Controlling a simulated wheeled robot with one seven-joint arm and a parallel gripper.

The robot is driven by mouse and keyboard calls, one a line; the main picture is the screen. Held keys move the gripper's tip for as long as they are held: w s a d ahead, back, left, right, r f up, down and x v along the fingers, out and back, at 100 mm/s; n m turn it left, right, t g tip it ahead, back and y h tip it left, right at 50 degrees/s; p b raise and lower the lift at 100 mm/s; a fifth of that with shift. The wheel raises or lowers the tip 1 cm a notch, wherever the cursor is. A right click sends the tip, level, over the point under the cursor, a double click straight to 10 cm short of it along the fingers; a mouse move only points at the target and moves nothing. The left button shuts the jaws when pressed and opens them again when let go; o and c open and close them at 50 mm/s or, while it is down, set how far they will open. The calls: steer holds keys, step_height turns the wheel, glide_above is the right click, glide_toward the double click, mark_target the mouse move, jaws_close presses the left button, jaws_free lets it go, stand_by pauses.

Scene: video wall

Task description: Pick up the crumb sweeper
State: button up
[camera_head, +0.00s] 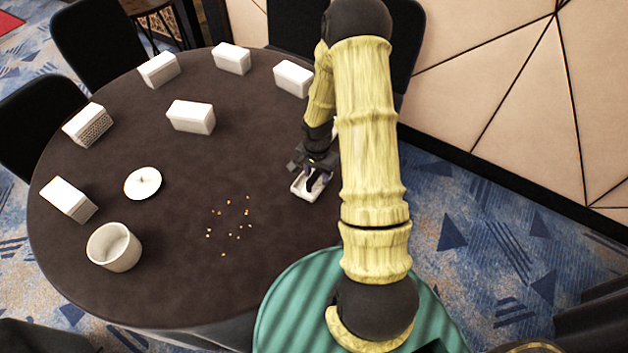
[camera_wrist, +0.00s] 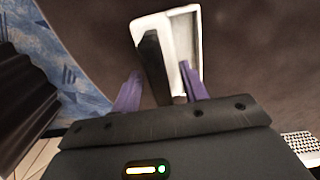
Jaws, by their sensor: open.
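The crumb sweeper (camera_head: 298,187) is a small white, shallow, tray-like piece with a dark bar-shaped handle. It lies at the right side of the round dark table (camera_head: 180,270). In the wrist view its white body (camera_wrist: 187,22) is ahead of my gripper, and its dark handle (camera_wrist: 153,65) runs back toward the palm. My gripper (camera_head: 314,178) is right over it, and partly hides it in the head view. In the wrist view my gripper (camera_wrist: 159,76) is open, with one purple finger on each side of the handle. I cannot tell whether either finger touches it.
Crumbs (camera_head: 238,232) are scattered on the table left of my gripper. A white pot (camera_head: 113,248) and its round lid (camera_head: 143,183) are at the left. Several white boxes (camera_head: 190,117) stand around the far and left parts. Dark chairs (camera_head: 98,40) surround the table; a panelled wall (camera_head: 500,90) is at right.

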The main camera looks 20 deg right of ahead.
jaws_close()
steer(key=shift+r, duration=0.15)
step_height(320, 180, up, 10)
steer(key=shift+f, duration=0.1)
stand_by(0.6)
stand_by(0.5)
